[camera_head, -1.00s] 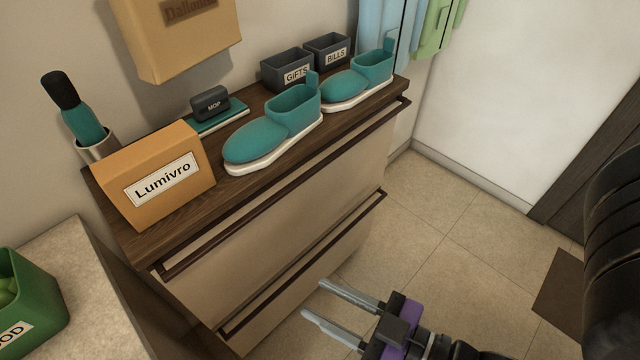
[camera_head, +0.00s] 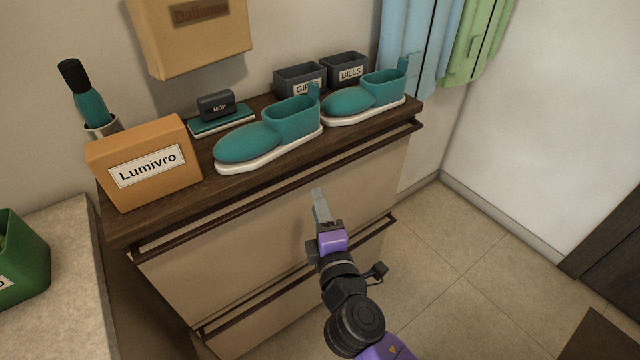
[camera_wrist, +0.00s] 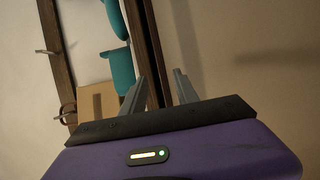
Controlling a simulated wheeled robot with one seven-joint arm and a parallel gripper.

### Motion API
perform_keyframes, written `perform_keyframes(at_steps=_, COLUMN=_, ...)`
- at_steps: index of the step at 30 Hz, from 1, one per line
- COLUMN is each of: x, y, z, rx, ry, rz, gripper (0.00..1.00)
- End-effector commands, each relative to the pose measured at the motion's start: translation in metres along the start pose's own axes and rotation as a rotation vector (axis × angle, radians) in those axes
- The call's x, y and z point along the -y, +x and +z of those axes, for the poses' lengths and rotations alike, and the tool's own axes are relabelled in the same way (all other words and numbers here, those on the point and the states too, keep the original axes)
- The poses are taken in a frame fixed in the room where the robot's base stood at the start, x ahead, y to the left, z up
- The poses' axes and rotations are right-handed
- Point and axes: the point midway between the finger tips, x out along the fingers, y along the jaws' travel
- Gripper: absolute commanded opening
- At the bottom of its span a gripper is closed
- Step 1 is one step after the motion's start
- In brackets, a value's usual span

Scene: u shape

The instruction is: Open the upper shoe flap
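The shoe cabinet has an upper flap (camera_head: 225,255), which looks shut, with a dark rail handle (camera_head: 372,150) along its top edge. My gripper (camera_head: 318,194) is in front of this flap, its fingertips just below the rail in the head view. In the wrist view the two fingers of my gripper (camera_wrist: 159,80) are apart, with nothing held between them. The rail (camera_wrist: 153,45) shows between and beyond the fingertips; I see no contact. The upper flap's plain front (camera_wrist: 235,40) fills the right side there. The lower flap (camera_head: 290,305) is partly hidden by my arm.
Two teal shoes (camera_head: 250,143) (camera_head: 348,103), an orange Lumivro box (camera_head: 180,185), a MOP block (camera_head: 216,105) and two dark bins (camera_head: 292,80) (camera_head: 345,68) stand on the cabinet top. A counter with a green bin (camera_head: 22,255) is at left.

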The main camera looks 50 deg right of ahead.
Motion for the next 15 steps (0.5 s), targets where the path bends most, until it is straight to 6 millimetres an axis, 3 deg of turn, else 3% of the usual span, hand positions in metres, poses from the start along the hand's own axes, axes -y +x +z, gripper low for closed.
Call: perform_keyframes(at_steps=15, x=-0.001, y=0.066, z=0.0, rx=-0.001, ry=-0.003, rz=-0.002, gripper=0.36)
